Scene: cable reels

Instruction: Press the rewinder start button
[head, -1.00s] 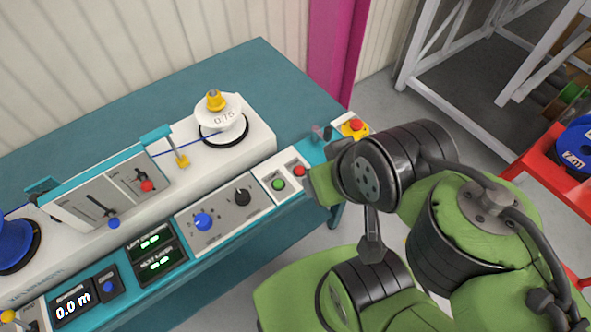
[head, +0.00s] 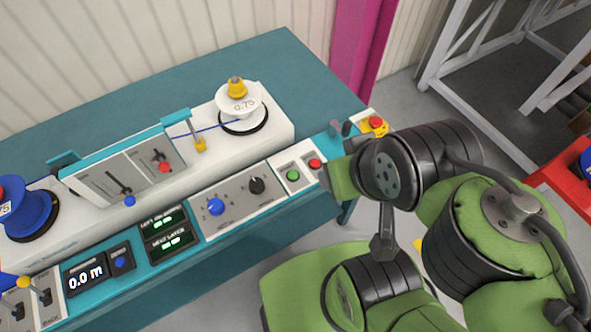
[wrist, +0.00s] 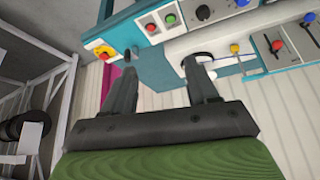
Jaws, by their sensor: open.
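The rewinder's control panel has a green button (head: 293,175) and a red button (head: 314,164) side by side on a white plate near its right end. In the wrist view the green button (wrist: 170,19) and the red button (wrist: 151,27) show at the top. My gripper (wrist: 165,66) is open and empty, its two dark fingers apart and pointing toward the machine, with the buttons beyond the tips. In the head view the gripper is mostly hidden behind my green and black arm, just right of the red button. No contact with a button is visible.
A red emergency stop on a yellow base (head: 376,123) sits at the bench's right end. A white spool (head: 240,101) stands on the machine, a blue reel (head: 30,210) at left. Knobs (head: 216,207) line the panel. A magenta post (head: 362,45) and grey rack (head: 480,60) stand behind.

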